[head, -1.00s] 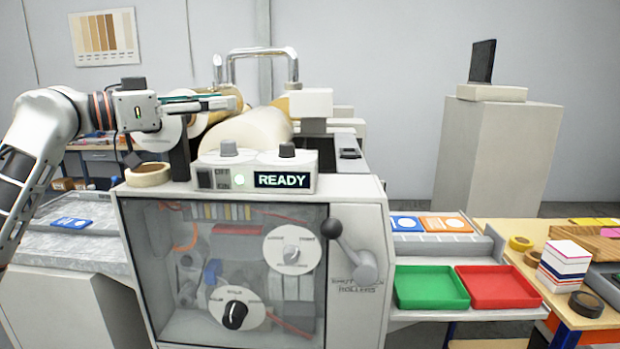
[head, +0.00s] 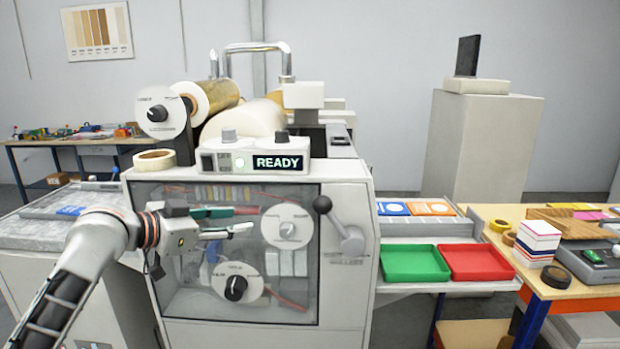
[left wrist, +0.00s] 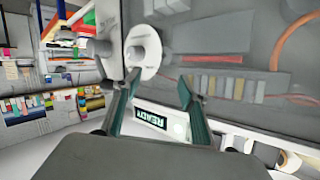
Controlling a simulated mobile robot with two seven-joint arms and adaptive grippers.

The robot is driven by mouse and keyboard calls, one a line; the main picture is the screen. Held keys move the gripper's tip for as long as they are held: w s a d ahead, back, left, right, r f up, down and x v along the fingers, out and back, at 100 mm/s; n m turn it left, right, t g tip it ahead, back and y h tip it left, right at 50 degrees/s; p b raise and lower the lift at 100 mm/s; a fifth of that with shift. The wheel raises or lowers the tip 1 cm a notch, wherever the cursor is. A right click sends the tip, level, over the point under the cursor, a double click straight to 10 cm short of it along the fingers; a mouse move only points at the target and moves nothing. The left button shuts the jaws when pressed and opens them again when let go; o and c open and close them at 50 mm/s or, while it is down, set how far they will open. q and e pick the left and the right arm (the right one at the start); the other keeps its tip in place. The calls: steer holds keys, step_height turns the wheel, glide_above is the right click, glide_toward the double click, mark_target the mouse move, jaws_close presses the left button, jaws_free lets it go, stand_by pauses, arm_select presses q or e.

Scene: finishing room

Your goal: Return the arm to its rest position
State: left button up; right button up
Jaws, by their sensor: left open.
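My left gripper (head: 245,219) is open and empty. In the head view it is in front of the machine's clear front door, at the height of the upper white dial (head: 287,227) and left of it. My left arm reaches in from the lower left. In the left wrist view the two green-edged fingers (left wrist: 158,100) stand apart with nothing between them, and the machine (left wrist: 240,40) fills much of the picture. My right gripper is not in view.
The machine's panel (head: 250,155) reads READY. A lever (head: 340,228) sticks out at the door's right. Green (head: 413,265) and red (head: 478,263) trays lie on a shelf to the right. A workbench (head: 70,143) stands behind at the left.

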arm_select(q)
steer(key=s+a+f+n+y, duration=0.15)
steer(key=s+f, duration=0.25)
steer(key=f, duration=0.4)
steer(key=s+a+f+y, duration=0.2)
steer(key=s+f+y, duration=0.15)
steer(key=f, duration=0.55)
steer(key=s+a+f+y, duration=0.2)
steer(key=s+f, duration=0.3)
steer(key=f, duration=0.3)
steer(key=s+a+f+n+g+y, duration=0.1)
steer(key=s+a+f+y, duration=0.15)
steer(key=s+a, duration=0.35)
steer(key=s+a+f+g+y, duration=0.2)
steer(key=s+a+f, duration=0.1)
steer(key=s, duration=0.6)
steer(key=s+a+f+n+g+y, duration=0.1)
steer(key=s+a+f+y, duration=0.2)
steer(key=s+a, duration=0.3)
steer(key=d+f+n+t+h, duration=0.3)
steer(key=d+f+h, duration=0.4)
steer(key=d+f, duration=0.8)
steer(key=shift+s+d+f, duration=0.15)
steer(key=shift+s+f, duration=0.05)
steer(key=shift+f, duration=0.5)
